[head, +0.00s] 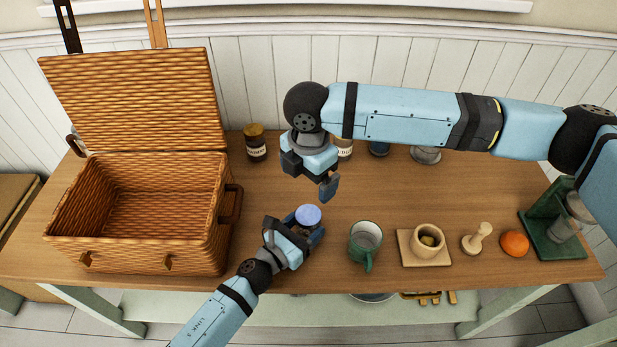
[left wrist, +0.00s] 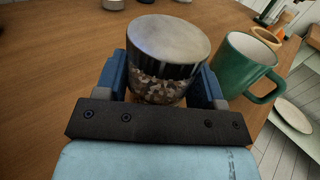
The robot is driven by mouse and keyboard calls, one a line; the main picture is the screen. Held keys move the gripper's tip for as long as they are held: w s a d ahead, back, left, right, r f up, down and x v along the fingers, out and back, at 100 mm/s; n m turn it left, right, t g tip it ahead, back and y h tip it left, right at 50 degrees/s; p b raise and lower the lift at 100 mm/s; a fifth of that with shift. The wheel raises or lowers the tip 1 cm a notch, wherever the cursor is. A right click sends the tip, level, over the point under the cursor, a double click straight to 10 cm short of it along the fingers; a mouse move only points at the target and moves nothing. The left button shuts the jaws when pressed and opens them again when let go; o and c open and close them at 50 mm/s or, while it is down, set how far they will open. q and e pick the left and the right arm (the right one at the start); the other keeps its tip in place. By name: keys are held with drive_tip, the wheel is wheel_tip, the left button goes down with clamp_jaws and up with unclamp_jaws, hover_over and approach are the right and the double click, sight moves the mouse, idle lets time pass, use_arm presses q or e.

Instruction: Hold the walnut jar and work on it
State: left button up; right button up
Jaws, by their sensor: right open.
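The walnut jar (head: 308,216) stands on the wooden table near its front edge, its pale bluish lid showing from above. In the left wrist view the jar (left wrist: 160,85) is clear, with brown nut pieces inside and a shiny metal lid on top. My left gripper (head: 297,237) is low at the jar, with one finger against each side, shut on its body. It also shows in the left wrist view (left wrist: 162,92). My right gripper (head: 311,178) is open and empty, behind and above the jar, apart from its lid.
An open wicker basket (head: 227,225) stands to the left. Several jars, one brown-lidded (head: 255,142), line the back. Right of the walnut jar are a green mug (head: 365,243), a mortar (head: 428,240), a pestle (head: 477,240), an orange fruit (head: 515,243) and a green stand (head: 540,230).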

use_arm(q)
drive_tip(key=o, duration=0.5)
drive_tip(key=b+v, duration=0.2)
drive_tip(key=v, duration=1.1)
drive_tip(key=shift+f, duration=0.1)
drive_tip(key=shift+s+a, duration=0.3)
